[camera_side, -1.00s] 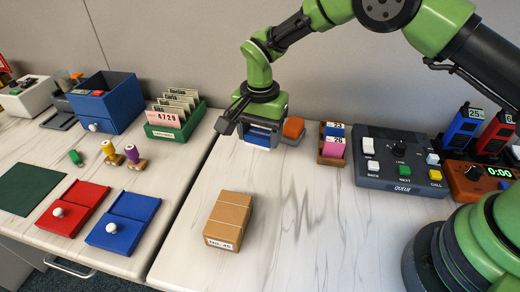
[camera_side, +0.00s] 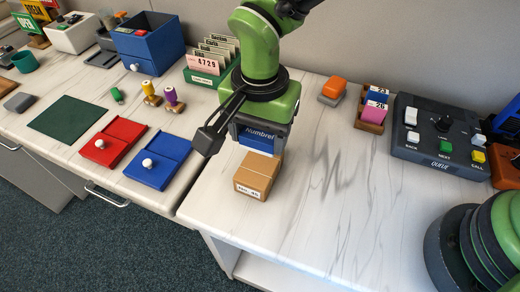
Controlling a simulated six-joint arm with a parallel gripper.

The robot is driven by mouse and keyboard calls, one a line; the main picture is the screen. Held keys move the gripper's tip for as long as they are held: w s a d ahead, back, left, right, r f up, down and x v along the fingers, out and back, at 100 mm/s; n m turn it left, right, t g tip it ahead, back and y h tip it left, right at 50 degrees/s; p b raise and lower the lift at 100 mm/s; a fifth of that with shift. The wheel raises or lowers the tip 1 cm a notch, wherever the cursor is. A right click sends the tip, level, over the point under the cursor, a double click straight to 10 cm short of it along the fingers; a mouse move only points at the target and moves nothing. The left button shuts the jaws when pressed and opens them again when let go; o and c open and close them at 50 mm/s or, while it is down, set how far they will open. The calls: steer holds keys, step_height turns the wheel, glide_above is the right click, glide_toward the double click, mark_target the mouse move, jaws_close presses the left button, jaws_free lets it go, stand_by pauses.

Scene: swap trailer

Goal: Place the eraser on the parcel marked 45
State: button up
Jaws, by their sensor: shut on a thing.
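My gripper (camera_side: 262,137) points down and is shut on a blue block with light lettering, which I take to be the eraser (camera_side: 256,145). The eraser is over the far part of a brown cardboard parcel (camera_side: 250,183); I cannot tell whether it touches the parcel or hangs just above it. The parcel lies on the pale marbled table, with a white label on its near face that reads "No. 45", small in this view. The gripper hides part of the eraser and the parcel's far side.
An orange-topped grey block (camera_side: 333,89) and a brown holder with blue and pink cards (camera_side: 372,112) stand behind to the right, beside a grey button box (camera_side: 445,138). A green card tray (camera_side: 208,76) and red (camera_side: 113,142) and blue (camera_side: 160,163) drawer-like trays are left. The table right of the parcel is clear.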

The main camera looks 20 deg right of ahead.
mark_target(260, 163)
steer(key=shift+f, duration=2.3)
steer(key=shift+f, duration=0.2)
steer(key=o, duration=0.9)
steer(key=shift+r, duration=0.15)
step_height(260, 163, up, 11)
steer(key=shift+r, duration=0.6)
